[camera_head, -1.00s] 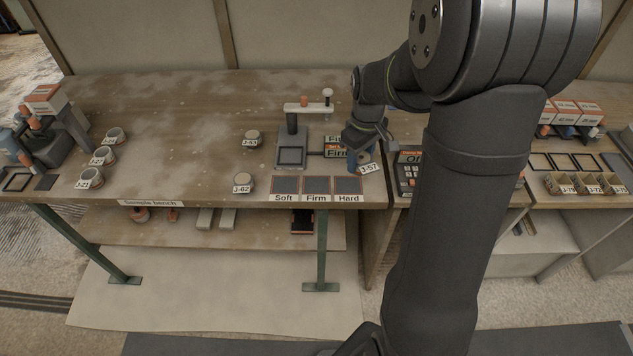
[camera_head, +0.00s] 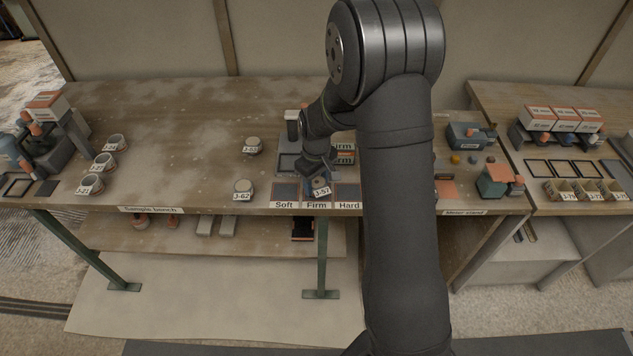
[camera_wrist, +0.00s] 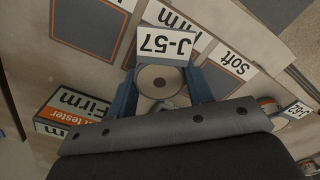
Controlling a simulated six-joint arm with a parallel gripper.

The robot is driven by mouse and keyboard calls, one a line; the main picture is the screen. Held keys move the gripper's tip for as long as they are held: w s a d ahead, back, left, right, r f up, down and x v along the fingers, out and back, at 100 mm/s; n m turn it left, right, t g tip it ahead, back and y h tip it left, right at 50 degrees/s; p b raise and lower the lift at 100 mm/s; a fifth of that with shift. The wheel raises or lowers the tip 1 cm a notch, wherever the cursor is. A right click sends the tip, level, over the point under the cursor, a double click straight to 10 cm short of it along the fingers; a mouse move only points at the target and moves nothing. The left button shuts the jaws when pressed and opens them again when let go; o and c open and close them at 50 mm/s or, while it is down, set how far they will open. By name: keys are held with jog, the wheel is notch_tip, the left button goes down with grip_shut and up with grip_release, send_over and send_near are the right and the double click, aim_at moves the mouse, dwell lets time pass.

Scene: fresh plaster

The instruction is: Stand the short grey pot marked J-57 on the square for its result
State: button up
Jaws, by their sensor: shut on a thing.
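The short grey pot marked J-57 (camera_wrist: 158,82) is held between the two blue fingers of my gripper (camera_wrist: 163,92), seen from above in the wrist view. In the head view my gripper (camera_head: 320,184) is over the Firm square (camera_head: 309,198), and the J-57 label shows at its front. The pot hides most of that square. I cannot tell whether the pot touches it. The Soft square (camera_head: 286,191) is on its left and the Hard square (camera_head: 348,190) on its right. A tester display (camera_head: 344,159) behind reads Firm.
Pot J-62 (camera_head: 243,189) stands left of the Soft square, with another pot (camera_head: 252,146) behind it. Several pots, including J-21 (camera_head: 90,184), stand farther left. The tester (camera_head: 288,163) is just behind the squares. The bench middle is clear.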

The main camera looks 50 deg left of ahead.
aim_at(317, 181)
jog(key=shift+f, duration=0.25)
jog(key=o, duration=1.1)
notch_tip(317, 181, up, 12)
